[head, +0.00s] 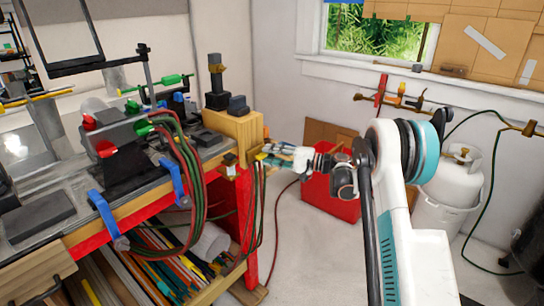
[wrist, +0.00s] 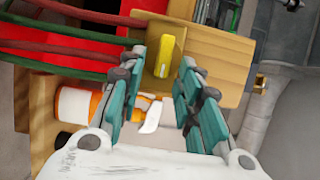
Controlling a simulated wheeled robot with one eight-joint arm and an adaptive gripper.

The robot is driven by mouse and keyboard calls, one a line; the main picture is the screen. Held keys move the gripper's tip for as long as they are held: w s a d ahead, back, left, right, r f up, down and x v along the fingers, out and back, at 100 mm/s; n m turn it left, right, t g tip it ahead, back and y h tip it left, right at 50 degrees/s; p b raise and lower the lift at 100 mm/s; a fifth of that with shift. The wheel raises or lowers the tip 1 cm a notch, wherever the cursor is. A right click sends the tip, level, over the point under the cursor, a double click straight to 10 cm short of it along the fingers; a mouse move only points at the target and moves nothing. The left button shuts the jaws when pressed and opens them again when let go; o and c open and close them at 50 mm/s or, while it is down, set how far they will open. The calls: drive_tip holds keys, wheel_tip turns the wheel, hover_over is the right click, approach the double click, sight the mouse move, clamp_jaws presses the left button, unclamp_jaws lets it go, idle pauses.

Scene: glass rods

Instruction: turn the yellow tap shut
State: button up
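The yellow tap (wrist: 165,55) shows in the wrist view as a small upright yellow handle on a wooden board. In the head view a small yellow spot (head: 261,156) at the bench's right corner appears to be this tap, partly hidden by my gripper. My gripper (wrist: 161,62) is open, with its teal fingers spread to either side of the tap in the picture. The tap appears between or just past the fingertips; I cannot tell whether either finger touches it. In the head view my gripper (head: 273,152) reaches the bench corner from the right.
Red and green hoses (head: 180,165) hang over the bench's front edge, and also run left of the tap in the wrist view (wrist: 70,40). A red box (head: 330,196) stands on the floor beyond my arm. A white gas cylinder (head: 452,180) stands at right. The floor in front is clear.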

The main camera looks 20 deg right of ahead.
drive_tip(key=shift+d, duration=0.1)
drive_tip(key=v, duration=1.1)
drive_tip(key=shift+s+d, duration=0.2)
drive_tip(key=shift+d, duration=0.15)
